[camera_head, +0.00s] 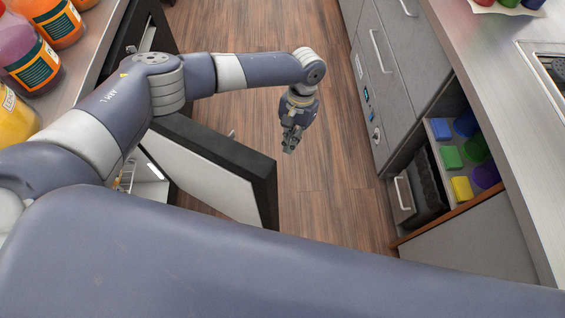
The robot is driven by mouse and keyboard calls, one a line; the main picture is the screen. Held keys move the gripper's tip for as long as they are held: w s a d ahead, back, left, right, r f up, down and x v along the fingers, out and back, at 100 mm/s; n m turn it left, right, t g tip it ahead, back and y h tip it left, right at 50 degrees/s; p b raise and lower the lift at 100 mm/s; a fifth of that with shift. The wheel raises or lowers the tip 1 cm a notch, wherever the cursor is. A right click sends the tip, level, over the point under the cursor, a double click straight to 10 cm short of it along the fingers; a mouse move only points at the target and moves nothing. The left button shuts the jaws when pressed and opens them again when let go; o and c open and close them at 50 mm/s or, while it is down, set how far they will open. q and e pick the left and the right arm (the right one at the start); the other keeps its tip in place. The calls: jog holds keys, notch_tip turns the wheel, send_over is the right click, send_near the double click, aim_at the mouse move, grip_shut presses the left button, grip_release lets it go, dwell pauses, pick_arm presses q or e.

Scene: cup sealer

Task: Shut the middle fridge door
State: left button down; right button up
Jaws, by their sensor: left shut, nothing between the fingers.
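The fridge door (208,182) stands open, swung out from the left counter into the aisle. It has a black frame and a white inner panel. Part of the lit fridge interior (148,186) shows at its left, mostly hidden by my left arm. My left arm reaches over the door. My left gripper (289,147) points down, shut and empty, just right of the door's free end in the picture. A gap shows between them, but I cannot tell the depth. My right gripper is out of view.
Bottles of orange, purple and yellow liquid (30,62) stand on the left counter (88,62). Grey drawers (388,85) and a shelf of coloured containers (452,157) line the right side. The wooden floor (325,205) between is clear. A large arm link of mine crosses the bottom.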

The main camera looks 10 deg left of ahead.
pick_arm(q)
jog(key=s+a+f+p, duration=0.1)
jog(key=s+f+p, duration=0.2)
jog(key=s+f, duration=0.2)
jog(key=shift+a+p, duration=0.15)
jog(key=shift+p, duration=0.15)
jog(key=shift+s+f, duration=0.1)
jog(key=shift+s, duration=0.1)
